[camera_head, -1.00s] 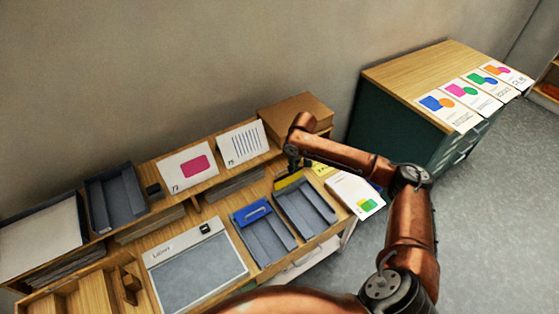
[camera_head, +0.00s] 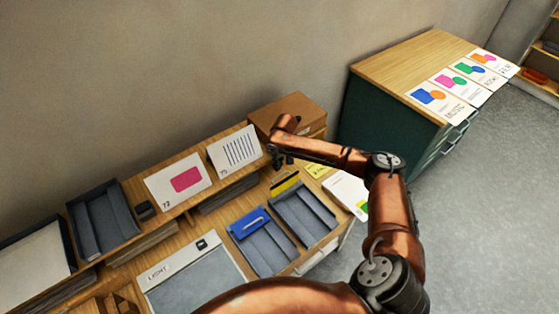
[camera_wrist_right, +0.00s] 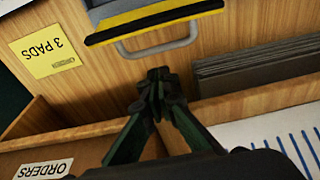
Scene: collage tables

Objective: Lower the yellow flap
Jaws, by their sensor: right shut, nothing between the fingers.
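The yellow flap (camera_head: 285,184) stands at the back end of a grey tray (camera_head: 305,217); its exact tilt is hard to tell. In the right wrist view, the yellow flap (camera_wrist_right: 155,18) has dark edges and a grey bar handle (camera_wrist_right: 158,45) on the side towards my gripper. My right gripper (camera_head: 282,164) is just behind the flap, apart from it. In its wrist view, the shut, empty fingertips (camera_wrist_right: 157,76) point at bare wood short of the handle. My left gripper is out of view.
A blue flap (camera_head: 249,222) with a handle is on the neighbouring tray. A brown box (camera_head: 290,115) and a striped card (camera_head: 234,150) stand on the shelf behind. My right arm crosses from the right.

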